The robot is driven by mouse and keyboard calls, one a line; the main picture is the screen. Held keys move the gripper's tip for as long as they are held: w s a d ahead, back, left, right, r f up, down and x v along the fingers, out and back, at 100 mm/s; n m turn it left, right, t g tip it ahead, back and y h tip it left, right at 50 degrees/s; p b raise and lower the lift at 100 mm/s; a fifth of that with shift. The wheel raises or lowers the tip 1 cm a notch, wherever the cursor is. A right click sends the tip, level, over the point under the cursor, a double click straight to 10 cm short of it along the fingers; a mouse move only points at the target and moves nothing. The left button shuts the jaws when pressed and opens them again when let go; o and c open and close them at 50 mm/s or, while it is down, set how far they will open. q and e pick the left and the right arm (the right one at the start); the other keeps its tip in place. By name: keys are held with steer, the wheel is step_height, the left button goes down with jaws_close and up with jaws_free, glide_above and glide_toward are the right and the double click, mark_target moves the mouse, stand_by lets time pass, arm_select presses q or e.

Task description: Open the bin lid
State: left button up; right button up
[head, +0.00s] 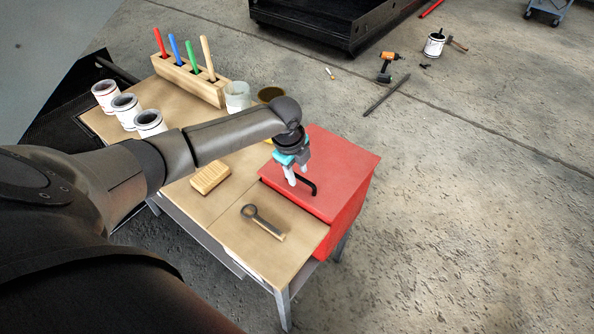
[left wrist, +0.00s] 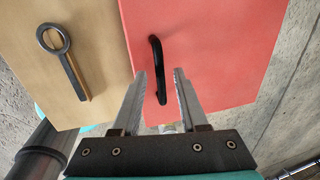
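The red bin (head: 345,215) stands at the right end of the wooden table, with its flat red lid (head: 338,160) closed on top. A black bar handle (head: 311,186) is fixed on the lid near its left edge. My left gripper (head: 296,181) is over the lid at the handle. In the left wrist view the handle (left wrist: 157,65) runs lengthwise, its near end between the two open fingers (left wrist: 160,78). The fingers are apart on both sides of it; I cannot tell the exact height gap. My right gripper is in neither view.
A dark ring-ended tool (head: 262,222) and a tan block (head: 210,177) lie on the table (head: 225,225) left of the bin. White cans (head: 125,108), a wooden rack (head: 188,80) of coloured sticks and a pale cup (head: 237,95) stand farther back.

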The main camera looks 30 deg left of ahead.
arm_select(q)
jaws_close()
stand_by(1.2)
